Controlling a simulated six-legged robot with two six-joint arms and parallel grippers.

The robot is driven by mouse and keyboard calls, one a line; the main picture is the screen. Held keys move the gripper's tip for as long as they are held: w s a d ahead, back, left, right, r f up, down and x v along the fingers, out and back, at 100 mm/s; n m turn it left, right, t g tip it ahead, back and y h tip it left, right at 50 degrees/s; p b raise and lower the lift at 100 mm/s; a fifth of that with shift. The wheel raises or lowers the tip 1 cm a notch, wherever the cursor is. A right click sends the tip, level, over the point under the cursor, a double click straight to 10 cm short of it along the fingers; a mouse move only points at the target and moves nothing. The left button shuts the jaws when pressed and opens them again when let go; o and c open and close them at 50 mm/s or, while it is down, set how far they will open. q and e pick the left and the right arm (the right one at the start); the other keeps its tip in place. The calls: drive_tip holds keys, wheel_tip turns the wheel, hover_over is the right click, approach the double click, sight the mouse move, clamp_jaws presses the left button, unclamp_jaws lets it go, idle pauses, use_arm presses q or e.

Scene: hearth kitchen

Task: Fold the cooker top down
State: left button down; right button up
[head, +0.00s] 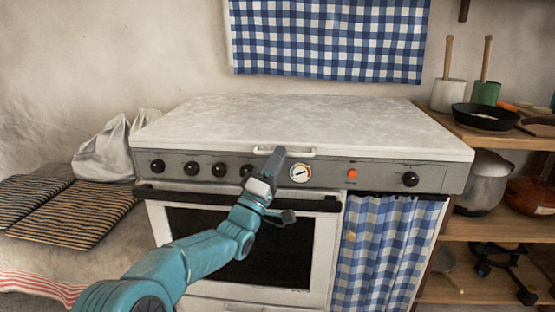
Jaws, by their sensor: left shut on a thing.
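The cooker top (300,118) is a pale, speckled flat lid. It lies level over the cooker, and no burners show. A small white handle (304,152) sits at its front edge. My left gripper (275,160) reaches up from below and is shut on the handle near its left end, covering part of it. My right gripper is not in view.
The cooker front (222,170) has several black knobs, a round dial (300,172) and an orange button. An oven rail (170,193) runs below. Shelves at right hold a black pan (487,117) and pots.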

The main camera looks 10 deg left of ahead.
use_arm(q)
drive_tip(key=shift+w+f+y, duration=0.1)
drive_tip(key=shift+f+y, duration=0.2)
drive_tip(key=shift+f, duration=0.6)
drive_tip(key=c, duration=1.5)
unclamp_jaws()
drive_tip(key=shift+w+a+f, duration=0.1)
drive_tip(key=shift+w, duration=0.05)
drive_tip(key=v, duration=0.5)
drive_tip(key=p+v, duration=0.1)
drive_tip(key=v, duration=1)
drive_tip(key=shift+s+r+p, duration=0.25)
drive_tip(key=shift+r+p, duration=0.05)
drive_tip(key=shift+p, duration=0.1)
drive_tip(key=shift+a, duration=0.1)
